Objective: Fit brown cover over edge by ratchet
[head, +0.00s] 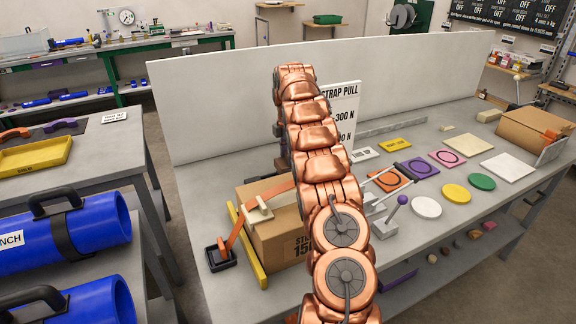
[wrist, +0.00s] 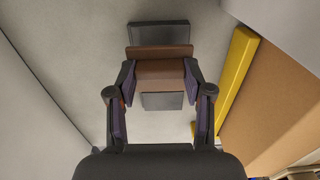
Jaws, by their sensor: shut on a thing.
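My gripper (wrist: 161,95) is shut on the brown cover (wrist: 162,72), an angled piece held between the two purple-lined fingers in the wrist view. The cover is above the grey bench top, beside the cardboard box and apart from it. Dark flat pieces (wrist: 160,34) show beyond and below the cover. The ratchet (head: 384,216), metal with a purple knob, is partly hidden right of my arm.
A yellow bar (head: 246,247) lies along the box's left side and also shows in the wrist view (wrist: 238,78). A black tray (head: 221,257) sits at the bench's front left. A white panel (head: 210,110) stands behind. Coloured discs and plates fill the right side.

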